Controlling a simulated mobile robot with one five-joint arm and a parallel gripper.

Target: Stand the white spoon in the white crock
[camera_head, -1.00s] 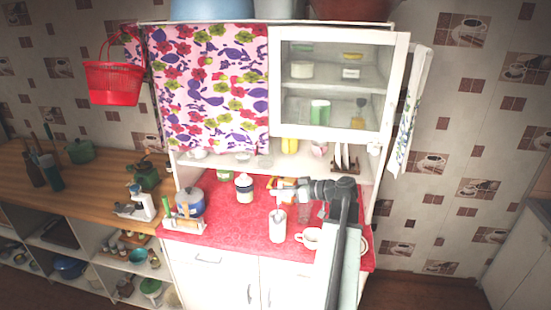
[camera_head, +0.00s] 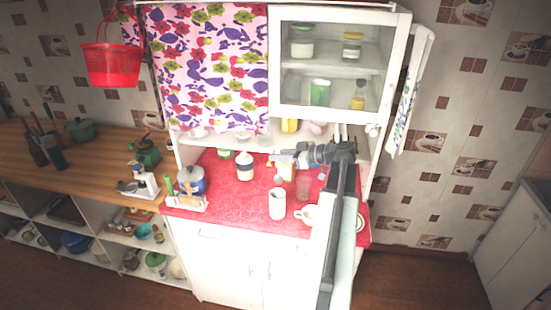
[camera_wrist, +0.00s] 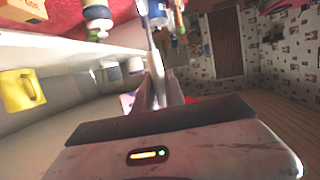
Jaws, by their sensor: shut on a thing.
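The white crock (camera_head: 277,206) stands upright on the red counter top in the head view, with an open top and nothing seen standing in it. My gripper (camera_head: 283,158) reaches in from the right, above and behind the crock in the picture, apart from it. In the wrist view my gripper (camera_wrist: 158,88) is shut on the white spoon (camera_wrist: 152,42), a thin pale strip running up from between the fingers. In the head view the spoon is too small to tell clearly. I cannot make out the crock in the wrist view.
A clear glass (camera_head: 303,187) and a white cup (camera_head: 308,214) stand right of the crock. A jar (camera_head: 245,166) and a blue pot (camera_head: 191,180) stand left. The shelf cabinet (camera_head: 340,70) rises behind. A yellow mug (camera_wrist: 20,90) shows in the wrist view.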

